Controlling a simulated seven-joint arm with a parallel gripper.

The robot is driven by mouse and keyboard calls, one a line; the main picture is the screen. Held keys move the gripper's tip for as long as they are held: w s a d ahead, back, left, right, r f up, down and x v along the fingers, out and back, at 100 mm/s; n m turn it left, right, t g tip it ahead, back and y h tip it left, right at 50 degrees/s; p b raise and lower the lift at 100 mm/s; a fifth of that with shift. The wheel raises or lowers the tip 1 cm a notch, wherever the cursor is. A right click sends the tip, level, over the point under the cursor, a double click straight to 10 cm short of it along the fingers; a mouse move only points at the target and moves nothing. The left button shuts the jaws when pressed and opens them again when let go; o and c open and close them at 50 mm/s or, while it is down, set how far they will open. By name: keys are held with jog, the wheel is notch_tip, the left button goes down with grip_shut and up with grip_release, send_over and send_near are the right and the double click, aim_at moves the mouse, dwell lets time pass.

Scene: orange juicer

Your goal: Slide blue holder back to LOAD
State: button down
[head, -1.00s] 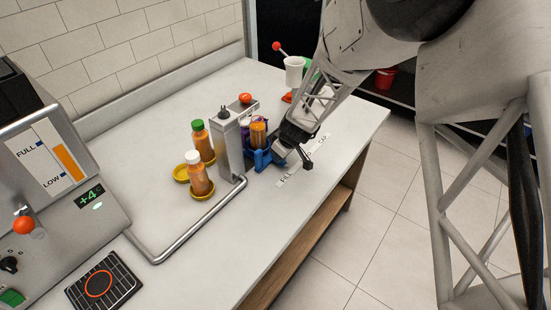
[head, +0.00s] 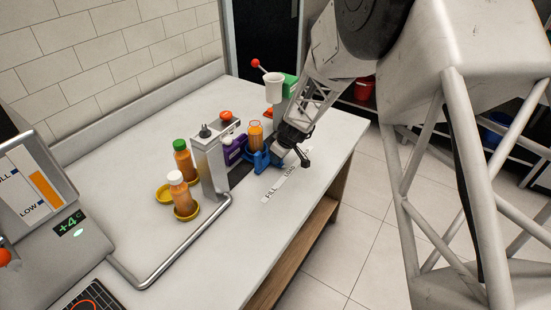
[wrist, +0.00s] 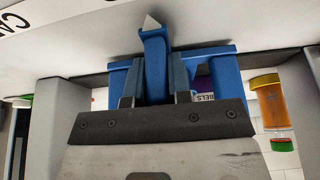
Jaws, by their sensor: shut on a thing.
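The blue holder (head: 262,161) stands on the counter beside the grey filling station and carries an orange bottle (head: 255,134). My gripper (head: 291,146) is at its front right side. In the wrist view, my gripper (wrist: 153,88) is shut on the blue upright handle of the holder (wrist: 222,66), with a pale pointer tip beyond the fingers. The label strip (head: 278,183) runs along the counter's front edge. FILL and LOAD show on it; my gripper covers its far end. Letters "CA" show at the wrist view's top left. The pointer's exact alignment is hidden in the head view.
A grey station (head: 209,160) and purple labels box (head: 234,150) stand left of the holder. Bottles with green (head: 184,160) and white caps (head: 181,194) stand nearby. A white cup (head: 273,87) is behind.

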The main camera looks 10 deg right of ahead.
jog(key=c, duration=1)
grip_release()
jog(key=shift+c, duration=0.2)
jog(key=shift+r, duration=0.1)
jog(key=v, duration=0.7)
jog(key=shift+r, duration=0.3)
jog(key=shift+s+d, duration=0.1)
jog(key=shift+s, duration=0.05)
jog(key=s+a+r+m+h, duration=0.15)
jog(key=s+r+m, duration=0.25)
jog(key=s+r, duration=1.2)
jog(key=s+r+m+h, duration=0.1)
jog(key=s+r+m, duration=0.1)
jog(key=s, duration=0.9)
jog(key=s+r+m+h, duration=0.1)
jog(key=s+r+m, duration=0.2)
jog(key=s, duration=0.9)
jog(key=shift+s+d+r+g, duration=0.3)
jog(key=shift+d+r, duration=0.05)
jog(key=shift+d, duration=0.1)
